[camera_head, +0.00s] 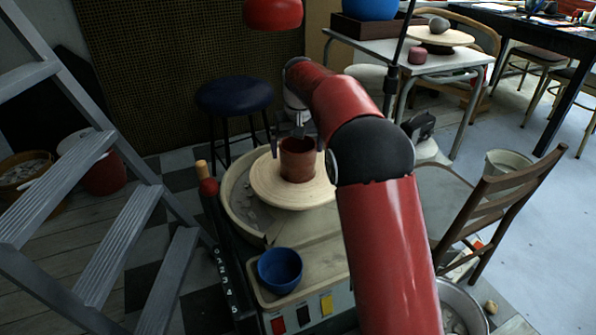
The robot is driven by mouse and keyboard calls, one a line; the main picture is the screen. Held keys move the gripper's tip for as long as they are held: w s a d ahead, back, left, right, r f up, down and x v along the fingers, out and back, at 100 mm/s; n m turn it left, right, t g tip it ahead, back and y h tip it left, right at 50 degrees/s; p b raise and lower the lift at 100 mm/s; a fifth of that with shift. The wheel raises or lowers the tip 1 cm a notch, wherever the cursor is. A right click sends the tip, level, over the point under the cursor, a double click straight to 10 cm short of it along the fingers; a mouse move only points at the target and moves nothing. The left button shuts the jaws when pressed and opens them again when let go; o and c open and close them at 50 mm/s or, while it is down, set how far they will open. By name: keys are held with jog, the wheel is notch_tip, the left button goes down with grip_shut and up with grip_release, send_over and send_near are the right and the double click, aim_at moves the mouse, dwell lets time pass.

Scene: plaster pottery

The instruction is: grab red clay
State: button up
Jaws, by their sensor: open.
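The red clay (298,163) is a reddish-brown, cylinder-like piece standing upright on the pale round disc (262,190) of a pottery wheel. My gripper (297,136) points down directly over the clay, with its fingers apart and near the clay's top edge. I cannot tell from this view whether the fingers touch the clay. My red arm reaches in from the lower right and hides the right part of the wheel.
A blue bowl (280,270) sits on the wheel's front tray. A grey ladder (110,200) stands at left, a blue stool (234,95) behind. A wooden chair (505,195) is at right. A white table (440,65) with clay pieces stands behind right.

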notch_tip(320, 180, down, 4)
jog(key=shift+r, duration=0.25)
jog(key=c, duration=1.4)
jog(key=shift+r, duration=0.15)
jog(key=shift+c, duration=0.5)
jog(key=shift+r, duration=0.1)
